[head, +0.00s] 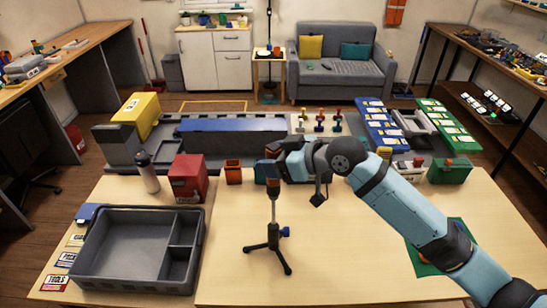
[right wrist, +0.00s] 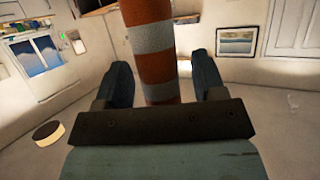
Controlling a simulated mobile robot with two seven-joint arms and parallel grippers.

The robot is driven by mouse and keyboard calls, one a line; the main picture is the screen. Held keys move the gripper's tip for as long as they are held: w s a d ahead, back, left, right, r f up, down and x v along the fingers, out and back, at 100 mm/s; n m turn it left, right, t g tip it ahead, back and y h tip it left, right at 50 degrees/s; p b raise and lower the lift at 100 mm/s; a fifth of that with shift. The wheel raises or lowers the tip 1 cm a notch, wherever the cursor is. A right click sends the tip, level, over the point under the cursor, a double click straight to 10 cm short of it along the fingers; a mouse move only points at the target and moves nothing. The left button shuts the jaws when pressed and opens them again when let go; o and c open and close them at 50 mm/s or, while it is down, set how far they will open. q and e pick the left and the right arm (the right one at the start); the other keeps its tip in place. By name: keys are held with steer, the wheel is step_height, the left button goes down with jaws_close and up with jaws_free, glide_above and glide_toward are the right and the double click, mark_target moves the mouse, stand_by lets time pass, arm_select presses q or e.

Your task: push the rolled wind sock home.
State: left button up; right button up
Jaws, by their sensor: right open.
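The rolled wind sock (right wrist: 152,45), with orange and white bands, stands between the two dark fingers of my right gripper (right wrist: 163,72) in the right wrist view. The fingers are apart, with a gap showing on each side of the roll. In the head view my right gripper (head: 270,165) is over the top of a slim black stand (head: 273,212) with tripod feet. A small orange and dark piece shows at the stand's top, just under the fingers. The gripper hides most of what is there, so I cannot tell how the sock sits. My left gripper is out of view.
A grey divided tray (head: 130,283) lies at the front left. A red box (head: 188,180), an orange bin (head: 233,172) and a bottle (head: 147,172) stand behind it. A green box (head: 450,172) is at the right. The table around the stand's feet is clear.

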steer(key=b+v, duration=0.3)
steer(key=v, duration=1.1)
step_height(320, 180, down, 20)
steer(key=s+d+m+t+h+p, duration=0.1)
steer(key=s+d+m+t+h, duration=0.15)
steer(key=m+t, duration=0.3)
steer(key=s+d+f+m+h, duration=0.2)
steer(key=s+f+h, duration=0.1)
steer(key=s+f, duration=0.6)
steer(key=s+d+f+m+h, duration=0.2)
steer(key=s+d+f+h, duration=0.1)
steer(key=s+f, duration=0.7)
steer(key=shift+d+f+p, duration=0.15)
steer(key=shift+d+p, duration=0.15)
steer(key=shift+p, duration=0.05)
steer(key=shift+g+h, duration=0.25)
